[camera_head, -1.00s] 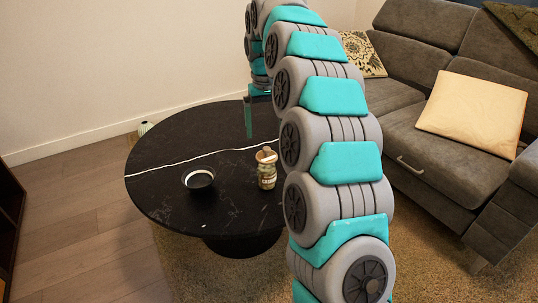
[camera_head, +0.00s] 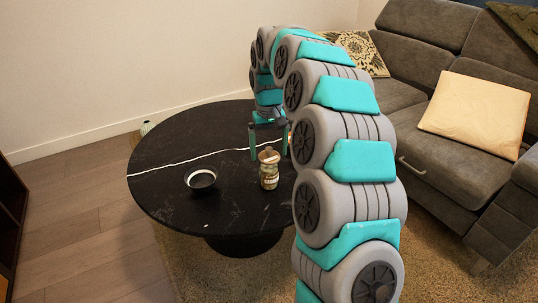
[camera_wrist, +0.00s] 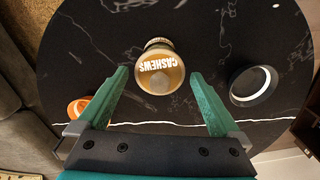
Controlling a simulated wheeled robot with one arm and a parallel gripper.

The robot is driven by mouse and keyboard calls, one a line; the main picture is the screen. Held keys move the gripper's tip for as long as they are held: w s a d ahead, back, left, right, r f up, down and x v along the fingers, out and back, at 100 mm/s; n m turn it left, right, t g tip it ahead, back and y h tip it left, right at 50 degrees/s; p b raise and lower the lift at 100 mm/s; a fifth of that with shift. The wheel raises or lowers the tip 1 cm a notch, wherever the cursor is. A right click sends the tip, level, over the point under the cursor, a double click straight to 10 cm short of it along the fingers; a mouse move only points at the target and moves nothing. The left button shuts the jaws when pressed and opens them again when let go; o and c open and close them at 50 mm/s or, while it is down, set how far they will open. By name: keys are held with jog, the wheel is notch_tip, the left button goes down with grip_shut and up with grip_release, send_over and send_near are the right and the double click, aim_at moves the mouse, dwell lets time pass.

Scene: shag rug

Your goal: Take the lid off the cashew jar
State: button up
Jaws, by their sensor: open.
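The cashew jar (camera_head: 269,176) stands upright on the black round table, with its tan lid (camera_head: 268,156) on top. In the wrist view the jar (camera_wrist: 160,67) shows a round tan face with the word CASHEWS. My gripper (camera_head: 268,146) is open, its two teal fingers pointing down just behind the jar in the head view. In the wrist view my gripper (camera_wrist: 160,75) has one finger on each side of the jar's outline, with nothing held. I cannot tell the exact height of the fingertips over the lid.
The black table (camera_head: 165,180) has white veins. A dark bowl with a pale rim (camera_head: 201,180) stands left of the jar. An orange object (camera_wrist: 78,107) lies by the left finger in the wrist view. A grey sofa (camera_head: 420,130) stands at right. The table's left part is clear.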

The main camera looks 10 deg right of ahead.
jog(key=shift+c, duration=0.4)
jog(key=c, duration=1.1)
jog(key=shift+r, duration=0.1)
